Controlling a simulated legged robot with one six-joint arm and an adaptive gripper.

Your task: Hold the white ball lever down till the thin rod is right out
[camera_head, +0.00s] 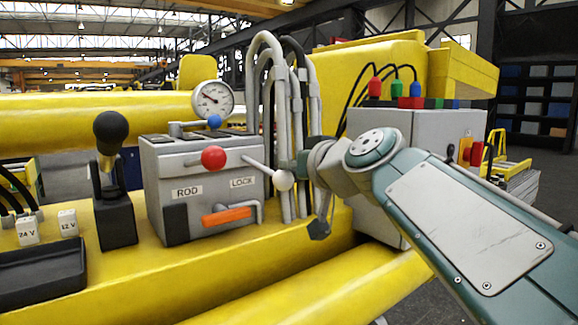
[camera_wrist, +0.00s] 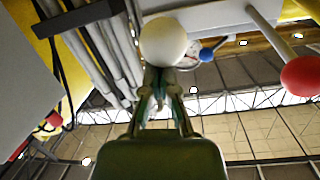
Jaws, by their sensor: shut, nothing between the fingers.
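The white ball (camera_head: 284,180) sits on the end of a thin lever on the right of the grey control box, at the side marked LOCK. My gripper (camera_head: 302,164) comes in from the right, close beside the ball and slightly above it. In the wrist view the fingers (camera_wrist: 161,92) are shut and empty, with their tips at the edge of the white ball (camera_wrist: 163,41); I cannot tell whether they touch it. I cannot make out the thin rod in either view.
A red ball lever (camera_head: 214,157), an orange handle (camera_head: 227,216) and a blue knob (camera_head: 215,122) are on the grey box (camera_head: 160,172). Grey pipes (camera_head: 283,110) rise right behind the ball. A black-knobbed lever (camera_head: 110,135) stands left; a gauge (camera_head: 212,98) is above.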

